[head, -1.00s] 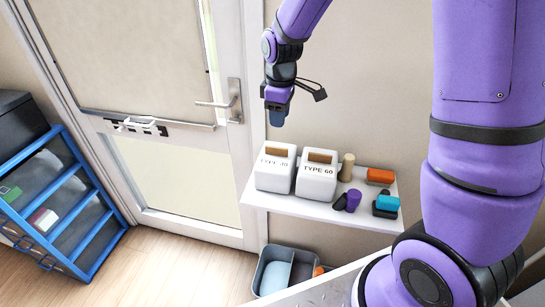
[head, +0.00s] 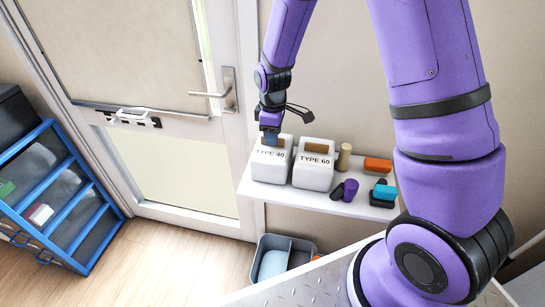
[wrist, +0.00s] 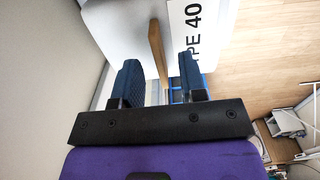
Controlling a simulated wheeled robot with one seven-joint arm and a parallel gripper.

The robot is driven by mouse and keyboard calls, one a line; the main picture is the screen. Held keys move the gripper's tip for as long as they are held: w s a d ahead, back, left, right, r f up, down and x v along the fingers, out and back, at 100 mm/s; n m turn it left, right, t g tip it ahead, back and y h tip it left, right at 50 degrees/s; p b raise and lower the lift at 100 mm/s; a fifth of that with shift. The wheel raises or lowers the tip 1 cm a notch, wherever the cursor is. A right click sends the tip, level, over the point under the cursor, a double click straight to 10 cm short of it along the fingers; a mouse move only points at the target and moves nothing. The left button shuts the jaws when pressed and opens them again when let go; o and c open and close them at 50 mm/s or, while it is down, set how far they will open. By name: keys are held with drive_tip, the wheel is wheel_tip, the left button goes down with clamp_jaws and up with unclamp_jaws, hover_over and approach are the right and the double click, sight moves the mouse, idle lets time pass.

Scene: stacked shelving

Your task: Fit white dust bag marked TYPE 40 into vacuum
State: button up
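The white dust bag marked TYPE 40 (head: 268,166) stands upright at the left end of the wall shelf, with a tan card piece at its top. In the wrist view its white body and label (wrist: 190,25) fill the top. My gripper (head: 270,136) is at the top of this bag, pointing down. In the wrist view the two dark blue fingers are apart, with the tan card piece (wrist: 157,48) between them and a gap on each side. A similar white bag marked TYPE 60 (head: 313,170) stands close on the right. I cannot make out a vacuum.
The white shelf (head: 300,201) also holds a tan cylinder (head: 344,157), an orange block (head: 377,165), a purple piece (head: 350,190) and a teal-topped block (head: 385,192). Below is a grey divided bin (head: 270,244). A blue drawer rack (head: 88,222) stands left, beside the door.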

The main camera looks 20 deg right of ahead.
wheel_tip(320, 180, down, 2)
clamp_jaws()
idle(0.3)
drive_tip(key=shift+r, duration=0.1)
